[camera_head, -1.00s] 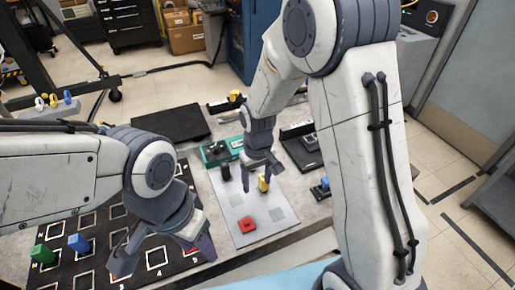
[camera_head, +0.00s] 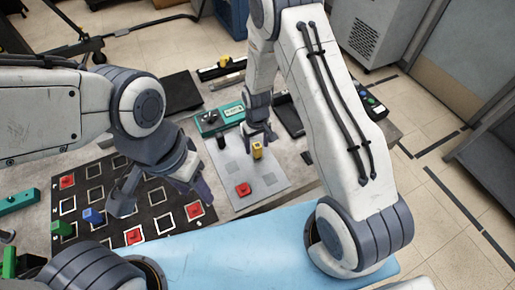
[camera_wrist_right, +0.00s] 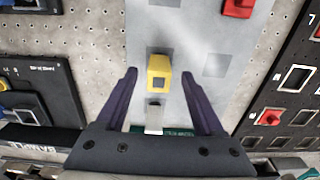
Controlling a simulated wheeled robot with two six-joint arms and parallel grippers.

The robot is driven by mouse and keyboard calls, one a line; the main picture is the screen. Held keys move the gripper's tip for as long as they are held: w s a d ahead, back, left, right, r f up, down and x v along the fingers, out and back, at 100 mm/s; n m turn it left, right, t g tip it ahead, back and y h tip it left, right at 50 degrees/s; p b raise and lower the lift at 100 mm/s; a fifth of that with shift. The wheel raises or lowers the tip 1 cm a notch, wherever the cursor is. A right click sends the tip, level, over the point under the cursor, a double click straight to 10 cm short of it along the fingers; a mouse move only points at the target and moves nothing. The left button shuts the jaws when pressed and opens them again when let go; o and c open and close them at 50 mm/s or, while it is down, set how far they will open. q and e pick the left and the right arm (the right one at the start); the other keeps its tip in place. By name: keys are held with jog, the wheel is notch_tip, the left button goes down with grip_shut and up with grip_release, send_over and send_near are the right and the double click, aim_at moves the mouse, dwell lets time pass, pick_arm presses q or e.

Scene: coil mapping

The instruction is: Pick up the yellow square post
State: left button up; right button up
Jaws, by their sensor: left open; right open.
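The yellow square post (camera_head: 257,151) stands on the light grey plate (camera_head: 234,172) in the head view. My right gripper (camera_head: 259,138) is open just above and behind it, pointing down. In the right wrist view the yellow post (camera_wrist_right: 159,73) sits between the two spread fingertips (camera_wrist_right: 159,74), with a gap on both sides. My left gripper (camera_head: 163,197) is open and empty over the black mat, well left of the post.
A red square piece (camera_head: 243,190) and a black post (camera_head: 221,142) are on the grey plate. A teal device (camera_head: 218,119) stands behind the plate.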

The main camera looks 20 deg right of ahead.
aim_at(257, 145)
jog(key=shift+f+p, duration=0.4)
jog(key=shift+f, duration=1.2)
grip_shut()
jog(key=shift+r, duration=0.15)
